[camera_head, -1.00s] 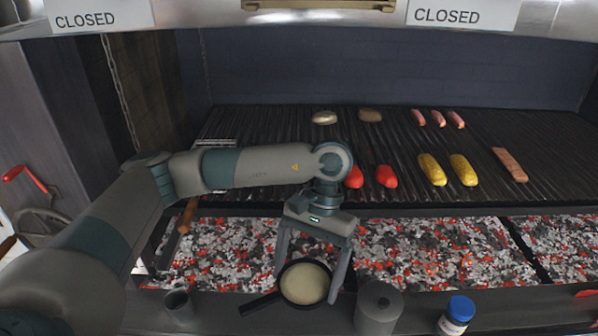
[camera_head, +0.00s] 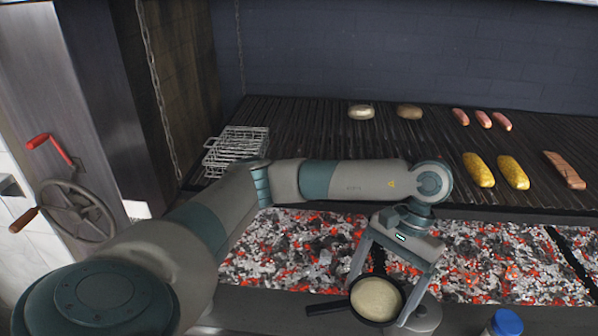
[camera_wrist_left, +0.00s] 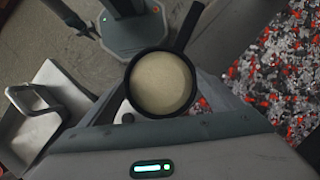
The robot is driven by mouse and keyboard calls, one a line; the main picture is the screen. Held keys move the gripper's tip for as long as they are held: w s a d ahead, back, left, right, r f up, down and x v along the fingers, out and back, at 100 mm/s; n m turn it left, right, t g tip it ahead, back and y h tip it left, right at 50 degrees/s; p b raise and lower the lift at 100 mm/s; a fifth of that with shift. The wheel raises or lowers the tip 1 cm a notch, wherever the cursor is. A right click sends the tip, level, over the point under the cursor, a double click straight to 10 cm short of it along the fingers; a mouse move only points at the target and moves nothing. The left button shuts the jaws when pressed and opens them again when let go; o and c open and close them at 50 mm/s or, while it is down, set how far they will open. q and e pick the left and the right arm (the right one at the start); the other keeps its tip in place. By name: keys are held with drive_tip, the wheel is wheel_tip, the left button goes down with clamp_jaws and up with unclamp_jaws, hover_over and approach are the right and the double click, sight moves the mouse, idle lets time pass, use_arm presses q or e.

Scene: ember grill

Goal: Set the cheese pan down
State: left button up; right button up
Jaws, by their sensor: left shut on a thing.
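The cheese pan (camera_head: 350,305) is a small dark round pan filled with pale cheese (camera_head: 378,298). Its handle points left in the head view. My left gripper (camera_head: 378,305) is shut on the pan, with one finger on either side of it.
Glowing coals (camera_head: 290,245) lie behind the ledge. The grill grate (camera_head: 310,125) above holds corn (camera_head: 478,170), sausages (camera_head: 484,119) and buns (camera_head: 361,111). A blue-capped jar (camera_head: 506,323) stands right of the canister. A wire basket (camera_head: 237,150) is at the grate's left.

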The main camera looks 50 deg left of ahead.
use_arm(q)
drive_tip(key=shift+w+f+b, duration=0.15)
drive_tip(key=shift+f+b, duration=0.2)
drive_tip(key=shift+f, duration=0.3)
drive_tip(key=shift+d, duration=0.1)
